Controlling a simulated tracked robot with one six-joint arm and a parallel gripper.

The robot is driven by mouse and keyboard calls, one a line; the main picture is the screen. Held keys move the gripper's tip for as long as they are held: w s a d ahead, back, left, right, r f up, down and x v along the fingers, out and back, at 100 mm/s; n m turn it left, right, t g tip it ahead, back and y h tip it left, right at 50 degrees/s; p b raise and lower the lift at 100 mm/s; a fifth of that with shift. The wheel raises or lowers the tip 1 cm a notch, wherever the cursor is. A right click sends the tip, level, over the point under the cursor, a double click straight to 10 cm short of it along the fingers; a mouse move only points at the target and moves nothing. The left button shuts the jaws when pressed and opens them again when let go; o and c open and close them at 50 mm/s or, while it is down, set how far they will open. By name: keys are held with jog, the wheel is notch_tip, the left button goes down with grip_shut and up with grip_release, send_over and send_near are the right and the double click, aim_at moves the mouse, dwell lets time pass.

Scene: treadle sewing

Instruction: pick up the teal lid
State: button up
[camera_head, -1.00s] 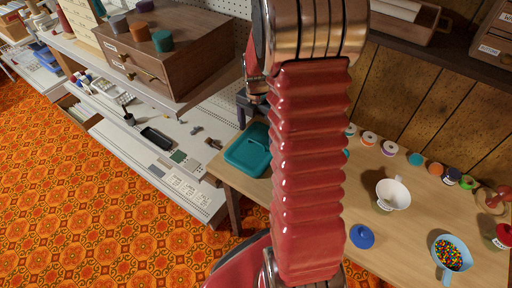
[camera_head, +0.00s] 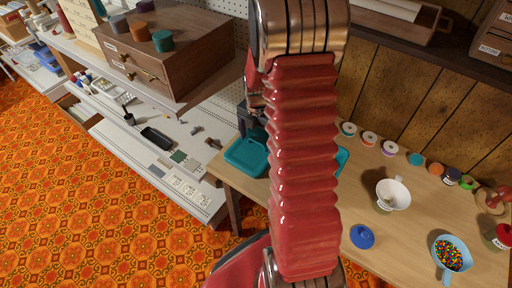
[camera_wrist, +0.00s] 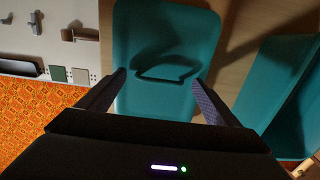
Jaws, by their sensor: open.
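The teal lid (camera_head: 246,156) lies flat on the left end of the wooden table, its far part hidden by my gripper (camera_head: 252,124). In the wrist view the lid (camera_wrist: 150,28) is a rounded teal tray shape with a raised loop handle (camera_wrist: 167,73) in its middle. My gripper (camera_wrist: 160,80) is open and empty above the lid, its two dark fingers on either side of the handle. I cannot tell whether the fingertips touch the lid. A teal open box (camera_wrist: 284,84) stands to the right of the lid; my arm mostly hides it in the head view.
A white cup (camera_head: 393,194), a blue lid (camera_head: 362,237) and a light blue cup of beads (camera_head: 452,254) stand on the table (camera_head: 415,240). Several thread spools line its back edge. A shelf with a wooden drawer box (camera_head: 165,65) is at the left.

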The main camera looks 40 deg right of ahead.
aim_at(257, 142)
dwell(0.3)
jog(key=c, duration=1.3)
jog(key=shift+r, duration=0.1)
notch_tip(257, 142, up, 10)
dwell(0.7)
